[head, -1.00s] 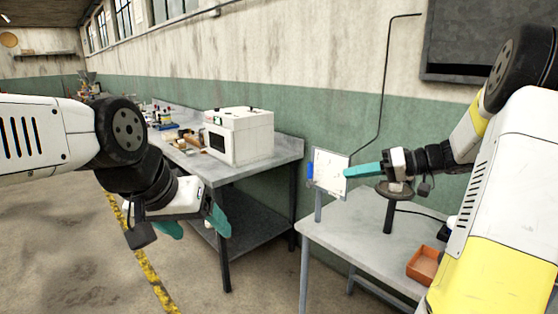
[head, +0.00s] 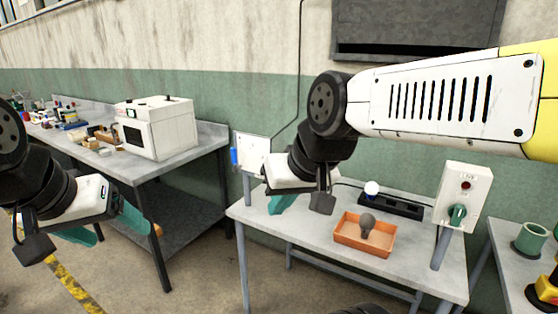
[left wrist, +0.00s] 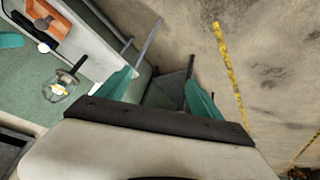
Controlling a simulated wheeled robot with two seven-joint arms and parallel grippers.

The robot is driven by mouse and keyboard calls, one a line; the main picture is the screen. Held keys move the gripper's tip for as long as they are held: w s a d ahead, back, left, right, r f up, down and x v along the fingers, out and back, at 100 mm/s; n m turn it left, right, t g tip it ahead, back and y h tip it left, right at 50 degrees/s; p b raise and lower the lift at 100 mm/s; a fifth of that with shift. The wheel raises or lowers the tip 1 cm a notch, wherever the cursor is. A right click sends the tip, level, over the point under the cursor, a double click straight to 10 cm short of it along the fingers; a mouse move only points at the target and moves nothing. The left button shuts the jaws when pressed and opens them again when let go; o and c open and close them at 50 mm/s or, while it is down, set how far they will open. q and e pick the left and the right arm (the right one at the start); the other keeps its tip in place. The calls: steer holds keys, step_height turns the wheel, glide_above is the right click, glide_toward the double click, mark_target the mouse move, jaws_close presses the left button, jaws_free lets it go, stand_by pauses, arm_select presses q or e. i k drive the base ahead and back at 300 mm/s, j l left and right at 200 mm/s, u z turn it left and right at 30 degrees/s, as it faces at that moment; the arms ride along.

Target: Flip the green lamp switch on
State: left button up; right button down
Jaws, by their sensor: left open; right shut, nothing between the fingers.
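A green rotary switch (head: 457,215) is on the front of a light grey control box (head: 464,192), below a small red light. The box stands on a post at the right end of the table in the head view. My right gripper (head: 280,205) is shut and empty, pointing down over the table's left part, well left of the switch. My left gripper (head: 103,232) is open and empty at the far left, in front of the other bench. Its spread fingers also show in the left wrist view (left wrist: 160,92). The switch is not visible there.
An orange tray (head: 347,246) with a grey bulb (head: 366,225) lies on the table (head: 300,250). Behind it is a black base (head: 400,207) with a white bulb (head: 371,188). A white panel (head: 253,155) with a blue part stands left. A green cup (head: 529,238) stands right.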

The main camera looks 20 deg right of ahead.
mark_target(457, 212)
steer(key=z, duration=2.15)
